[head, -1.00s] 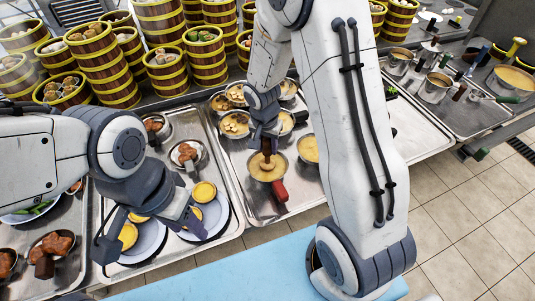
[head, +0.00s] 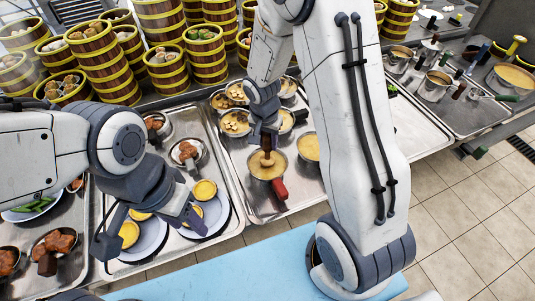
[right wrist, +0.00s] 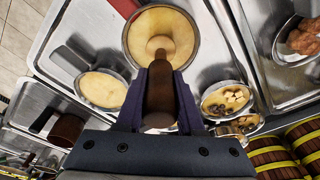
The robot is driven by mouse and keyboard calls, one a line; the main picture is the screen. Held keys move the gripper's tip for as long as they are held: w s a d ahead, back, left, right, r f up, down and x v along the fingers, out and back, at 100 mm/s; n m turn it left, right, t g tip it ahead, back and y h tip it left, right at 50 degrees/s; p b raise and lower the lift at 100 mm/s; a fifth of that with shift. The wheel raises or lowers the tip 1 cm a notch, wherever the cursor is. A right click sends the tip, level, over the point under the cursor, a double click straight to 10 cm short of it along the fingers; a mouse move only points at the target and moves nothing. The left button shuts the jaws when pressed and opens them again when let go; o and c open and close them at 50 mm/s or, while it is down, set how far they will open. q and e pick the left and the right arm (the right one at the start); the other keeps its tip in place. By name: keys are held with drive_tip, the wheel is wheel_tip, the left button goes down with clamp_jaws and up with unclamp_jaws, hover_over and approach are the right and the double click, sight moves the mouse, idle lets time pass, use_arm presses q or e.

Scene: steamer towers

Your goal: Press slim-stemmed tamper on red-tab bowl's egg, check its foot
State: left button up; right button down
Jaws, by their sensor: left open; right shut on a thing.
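The red-tab bowl (head: 251,175) of smooth yellow egg sits near the front of the middle tray, its red tab (head: 279,189) pointing to the front. My right gripper (head: 265,134) is shut on the brown tamper (head: 266,157) above this bowl. In the right wrist view the tamper (right wrist: 160,62) stands between the fingers (right wrist: 161,92), its round foot over the egg (right wrist: 180,30). I cannot tell whether the foot touches the egg; its underside is hidden. My left gripper (head: 150,225) is open and empty over the plates at left.
A second smooth egg bowl (head: 309,147) stands close to the right; it also shows in the right wrist view (right wrist: 103,90). Several bowls with chunky toppings (head: 234,123) stand behind. Steamer towers (head: 205,55) line the back. A tray (head: 222,222) with plates of yellow tarts lies left.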

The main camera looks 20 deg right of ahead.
drive_tip(key=shift+r+p, duration=1.75)
drive_tip(key=shift+r, duration=0.75)
